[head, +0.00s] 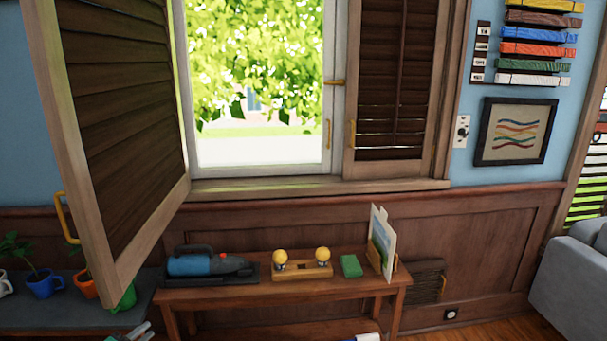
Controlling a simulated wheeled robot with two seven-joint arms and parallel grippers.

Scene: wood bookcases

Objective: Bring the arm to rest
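My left gripper (138,332) shows only in part at the bottom edge of the head view, left of the wooden bench. Its grey tips are in front of the dark shelf with the potted plants, below the open shutter. Most of it is cut off by the frame, so its opening is unclear, and I see nothing held in it. My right gripper is not in view.
A louvred shutter (120,120) with a yellow handle swings into the room at left. The bench (290,292) carries a blue hand vacuum (205,265), a yellow-knobbed block (302,269), a green block (351,266) and upright cards (382,245). A grey sofa (570,275) stands at right.

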